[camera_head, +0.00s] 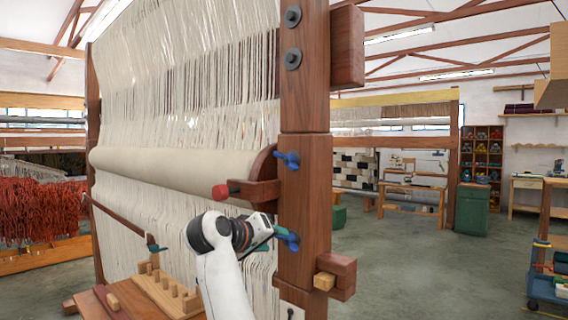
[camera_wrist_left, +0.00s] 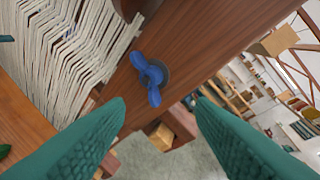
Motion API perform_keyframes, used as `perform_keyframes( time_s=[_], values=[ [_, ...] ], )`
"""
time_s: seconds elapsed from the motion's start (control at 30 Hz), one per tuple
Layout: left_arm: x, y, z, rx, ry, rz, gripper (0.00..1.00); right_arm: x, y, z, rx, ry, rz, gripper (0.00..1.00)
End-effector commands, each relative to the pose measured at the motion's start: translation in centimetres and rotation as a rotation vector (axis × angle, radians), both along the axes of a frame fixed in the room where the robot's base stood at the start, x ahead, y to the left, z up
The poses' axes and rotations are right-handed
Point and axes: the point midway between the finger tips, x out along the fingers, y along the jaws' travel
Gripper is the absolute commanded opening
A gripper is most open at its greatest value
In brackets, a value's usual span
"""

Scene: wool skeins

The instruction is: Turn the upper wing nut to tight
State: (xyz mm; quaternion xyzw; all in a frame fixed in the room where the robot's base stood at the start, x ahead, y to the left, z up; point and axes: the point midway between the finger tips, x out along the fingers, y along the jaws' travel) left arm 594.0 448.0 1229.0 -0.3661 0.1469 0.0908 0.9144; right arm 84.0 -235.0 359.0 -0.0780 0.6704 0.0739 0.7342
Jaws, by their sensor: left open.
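The upper wing nut (camera_head: 288,160) is blue and sits on the loom's brown wooden post (camera_head: 304,190), level with the end of the cloth roller. A lower blue wing nut (camera_head: 288,238) is on the same post, below it. My left gripper (camera_head: 270,238) is beside the lower wing nut, well below the upper one. In the left wrist view a blue wing nut (camera_wrist_left: 150,77) lies ahead between the open green fingers (camera_wrist_left: 163,104), apart from them; it looks like the lower one. My right gripper is out of view.
A red-tipped wooden lever (camera_head: 225,190) juts left from the post, just above my left arm. White warp threads and the cloth roller (camera_head: 180,172) fill the left. A wooden block (camera_head: 338,276) sticks out of the post low down. Open floor (camera_head: 420,260) lies to the right.

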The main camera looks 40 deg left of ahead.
Motion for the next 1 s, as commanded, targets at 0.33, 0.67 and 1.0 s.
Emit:
perform_keyframes(
  time_s=[0.33,0.67,1.0],
  values=[
    [-3.2,3.3,15.7,-0.282,-0.313,-0.082,0.50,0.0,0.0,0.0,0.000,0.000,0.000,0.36],
    [-0.7,3.1,17.0,-0.305,-0.332,-0.097,0.50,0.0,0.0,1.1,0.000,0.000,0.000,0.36],
    [5.9,2.5,17.0,-0.304,-0.332,-0.097,0.50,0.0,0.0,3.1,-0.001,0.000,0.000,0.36]
  ],
)
